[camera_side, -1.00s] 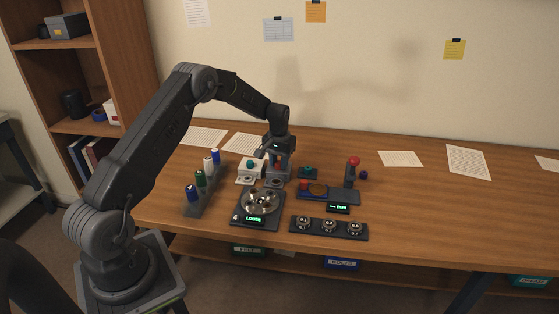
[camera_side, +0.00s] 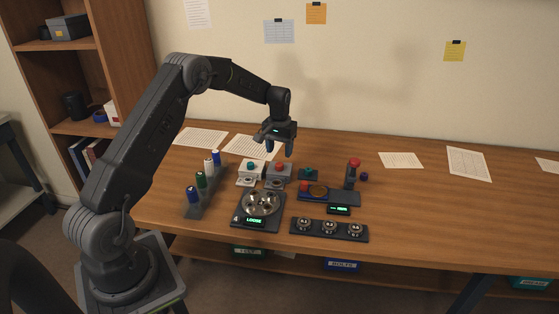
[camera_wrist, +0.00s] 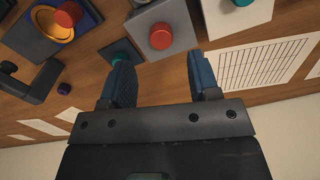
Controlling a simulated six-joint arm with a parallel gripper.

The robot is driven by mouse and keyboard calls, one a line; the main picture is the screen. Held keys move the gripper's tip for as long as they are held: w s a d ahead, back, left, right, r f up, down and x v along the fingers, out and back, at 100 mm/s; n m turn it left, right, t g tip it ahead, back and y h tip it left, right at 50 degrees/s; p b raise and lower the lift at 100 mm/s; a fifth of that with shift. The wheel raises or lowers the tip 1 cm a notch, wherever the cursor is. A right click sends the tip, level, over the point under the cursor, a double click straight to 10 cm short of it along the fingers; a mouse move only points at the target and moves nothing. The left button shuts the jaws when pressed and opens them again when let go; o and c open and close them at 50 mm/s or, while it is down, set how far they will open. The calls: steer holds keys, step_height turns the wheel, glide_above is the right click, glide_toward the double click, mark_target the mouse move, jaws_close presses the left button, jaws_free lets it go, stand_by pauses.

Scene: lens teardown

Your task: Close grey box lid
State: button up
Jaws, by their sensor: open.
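The grey box (camera_side: 279,173) stands on the table beside a white box. Its grey lid, with a red knob (camera_side: 281,167) on top, lies over it and looks flat and down. In the wrist view the grey box's top (camera_wrist: 166,15) and red knob (camera_wrist: 161,36) show just beyond the fingers. My gripper (camera_side: 269,149) is open and empty, above and slightly left of the grey box, apart from it. In the wrist view its two fingers (camera_wrist: 158,62) are spread, with nothing between them.
The white box (camera_side: 249,168) with a teal knob is close on the left. A small dark block (camera_side: 308,173) with a teal top is close on the right. A round fixture (camera_side: 261,203) reading LOOSE and a marker rack (camera_side: 203,185) stand nearby. The right of the table is mostly clear.

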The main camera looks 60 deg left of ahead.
mark_target(280, 165)
step_height(280, 165, up, 8)
stand_by(0.5)
steer(key=s+d+r+m+t, duration=0.3)
steer(key=s+d+r, duration=1)
steer(key=d+r, duration=0.25)
steer(key=s+d+f+m+t, duration=0.1)
steer(key=s+d, duration=0.3)
steer(key=s, duration=0.5)
steer(key=s+d+f+m+t, duration=0.1)
steer(key=s+d+f+m, duration=0.1)
steer(key=s+d, duration=0.3)
steer(key=s, duration=0.4)
steer(key=shift+d+t, duration=0.25)
steer(key=shift+t, duration=0.05)
